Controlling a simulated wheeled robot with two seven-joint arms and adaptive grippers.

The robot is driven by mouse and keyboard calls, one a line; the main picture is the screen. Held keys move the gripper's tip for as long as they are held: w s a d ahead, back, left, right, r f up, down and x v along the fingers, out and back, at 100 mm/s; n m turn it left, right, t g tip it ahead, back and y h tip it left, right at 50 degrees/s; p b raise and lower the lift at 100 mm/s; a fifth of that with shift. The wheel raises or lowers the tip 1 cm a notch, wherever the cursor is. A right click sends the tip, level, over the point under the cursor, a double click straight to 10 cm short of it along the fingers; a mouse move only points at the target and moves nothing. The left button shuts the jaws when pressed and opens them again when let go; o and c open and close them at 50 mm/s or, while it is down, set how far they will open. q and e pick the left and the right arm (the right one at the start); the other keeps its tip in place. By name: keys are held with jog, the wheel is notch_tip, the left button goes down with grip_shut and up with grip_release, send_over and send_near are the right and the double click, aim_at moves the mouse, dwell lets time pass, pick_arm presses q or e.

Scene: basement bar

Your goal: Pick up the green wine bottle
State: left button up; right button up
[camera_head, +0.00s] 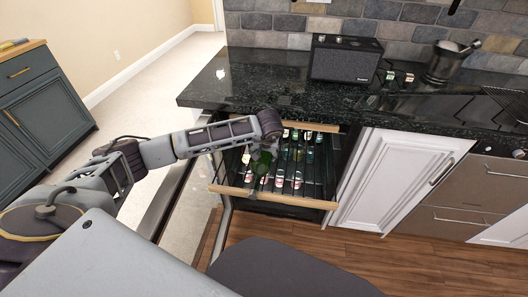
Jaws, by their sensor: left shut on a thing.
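My left arm reaches in from the left to a pulled-out rack (232,190) under the counter. My left gripper (262,152) points down at the rack's left part and is shut on a dark green bottle, taken to be the green wine bottle (257,167). The gripper hides much of this bottle, and I cannot tell whether it is clear of the rack. Several other bottles (297,160) with pale and red labels lie in the rack to the right of the gripper. My right gripper is not in view.
The black stone counter (240,88) overhangs the rack close to my left wrist. A dark speaker (346,58) and a mortar (442,64) stand on it. A white cabinet door (385,178) is right of the rack. Wooden floor (400,262) in front is clear.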

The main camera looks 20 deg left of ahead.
aim_at(267, 158)
pick_arm(q)
jog(key=o, duration=2)
jog(key=shift+r, duration=0.1)
jog(key=shift+v, duration=5.95)
jog(key=shift+s+d, duration=0.1)
